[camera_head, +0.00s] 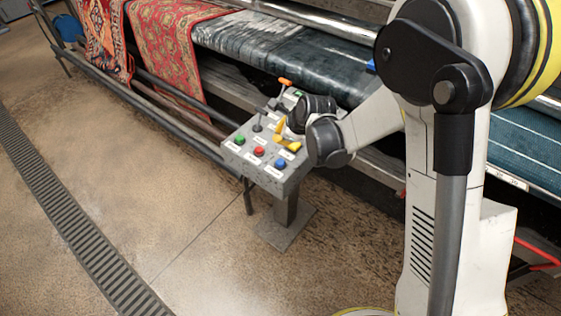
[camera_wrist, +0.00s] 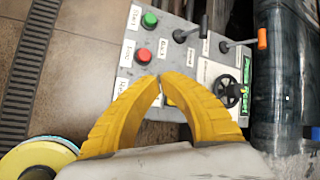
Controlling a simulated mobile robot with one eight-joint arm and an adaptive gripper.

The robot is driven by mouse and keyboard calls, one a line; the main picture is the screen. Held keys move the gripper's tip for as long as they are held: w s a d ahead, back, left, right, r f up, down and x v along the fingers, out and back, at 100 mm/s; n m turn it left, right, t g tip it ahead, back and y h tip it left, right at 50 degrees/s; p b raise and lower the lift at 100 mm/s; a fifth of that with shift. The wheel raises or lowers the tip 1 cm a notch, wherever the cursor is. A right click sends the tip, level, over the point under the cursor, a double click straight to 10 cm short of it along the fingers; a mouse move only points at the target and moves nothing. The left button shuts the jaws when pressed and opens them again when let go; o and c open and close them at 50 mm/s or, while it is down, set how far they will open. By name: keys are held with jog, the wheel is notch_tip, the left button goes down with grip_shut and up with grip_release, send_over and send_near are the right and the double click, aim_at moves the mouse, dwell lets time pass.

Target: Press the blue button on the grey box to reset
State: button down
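The grey box (camera_head: 233,156) stands on a post, its sloped top carrying labelled controls. The blue button (camera_head: 280,163) is at the top's near right corner, beside the red button (camera_head: 259,151) and the green button (camera_head: 240,140). My gripper (camera_head: 276,139) hangs over the box, just beyond the row of buttons and apart from the blue one. In the wrist view my gripper (camera_wrist: 159,77) has its curved yellow fingers meeting at the tips, with nothing held. That view shows the red (camera_wrist: 144,56) and green (camera_wrist: 150,19) buttons; the blue one is hidden there.
Levers stand on the box, one with an orange handle (camera_wrist: 262,38), near a black handwheel (camera_wrist: 229,91). A dark roller machine (camera_head: 310,62) with rugs runs behind the box. A floor drain (camera_head: 70,215) lies left, with open floor between.

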aim_at(279, 159)
notch_tip(279, 159, down, 7)
jog(key=b, duration=0.4)
jog(key=shift+f+b, duration=0.2)
jog(key=shift+b, duration=0.2)
jog(key=shift+f+b, duration=0.5)
jog(key=shift+f, duration=0.1)
jog(key=shift+f, duration=0.1)
dwell(0.4)
jog(key=shift+f+b, duration=0.3)
jog(key=shift+b, duration=0.2)
jog(key=shift+f+b, duration=0.5)
jog(key=shift+f, duration=0.05)
dwell(0.5)
jog(key=shift+r, duration=0.1)
jog(key=shift+r+p, duration=0.6)
jog(key=shift+r, duration=0.3)
jog(key=shift+r+p, duration=1.6)
jog(key=shift+r, duration=0.9)
